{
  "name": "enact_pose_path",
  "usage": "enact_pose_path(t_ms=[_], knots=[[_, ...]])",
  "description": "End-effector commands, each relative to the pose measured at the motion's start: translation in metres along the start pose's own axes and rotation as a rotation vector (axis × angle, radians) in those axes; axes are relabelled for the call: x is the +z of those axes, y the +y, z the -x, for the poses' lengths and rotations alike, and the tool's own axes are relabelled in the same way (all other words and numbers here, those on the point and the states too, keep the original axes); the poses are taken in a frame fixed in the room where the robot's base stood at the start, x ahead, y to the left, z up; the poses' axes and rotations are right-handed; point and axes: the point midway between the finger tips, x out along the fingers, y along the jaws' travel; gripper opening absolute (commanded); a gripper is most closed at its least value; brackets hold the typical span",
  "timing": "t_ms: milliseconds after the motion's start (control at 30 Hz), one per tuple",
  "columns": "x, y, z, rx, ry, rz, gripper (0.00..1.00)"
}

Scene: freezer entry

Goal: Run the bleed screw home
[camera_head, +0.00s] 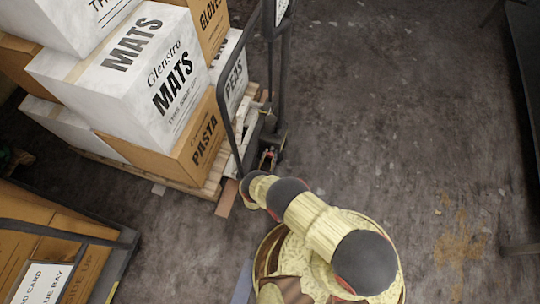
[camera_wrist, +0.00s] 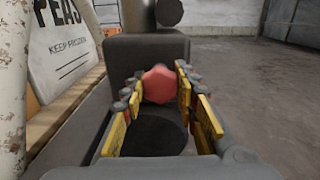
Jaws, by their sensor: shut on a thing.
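The bleed screw (camera_wrist: 159,84) shows in the wrist view as a red, faceted head at the front of a dark grey block (camera_wrist: 150,47). My gripper (camera_wrist: 158,95) has its yellow-padded fingers on either side of the red head, shut on it. How deep the screw sits in the block cannot be told. In the head view my gripper (camera_head: 267,160) is small, low at the foot of the pallet truck (camera_head: 270,133). The screw cannot be made out there.
A pallet (camera_head: 212,185) stacked with cartons (camera_head: 160,75) stands left of the truck. The truck's dark handle bar (camera_head: 226,120) rises close to my arm. Another loaded carrier (camera_head: 125,238) is at lower left. The concrete floor (camera_head: 400,100) to the right is open.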

Motion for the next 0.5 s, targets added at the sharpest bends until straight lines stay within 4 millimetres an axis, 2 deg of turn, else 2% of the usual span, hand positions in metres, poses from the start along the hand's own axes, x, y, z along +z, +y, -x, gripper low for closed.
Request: enact_pose_path(t_ms=[167, 500], knots=[[-0.0002, -0.0007, 0.0001, -0.001, 0.0, 0.001, 0.04], [-0.0001, -0.0007, 0.0, -0.001, 0.0, -0.062, 0.04]])
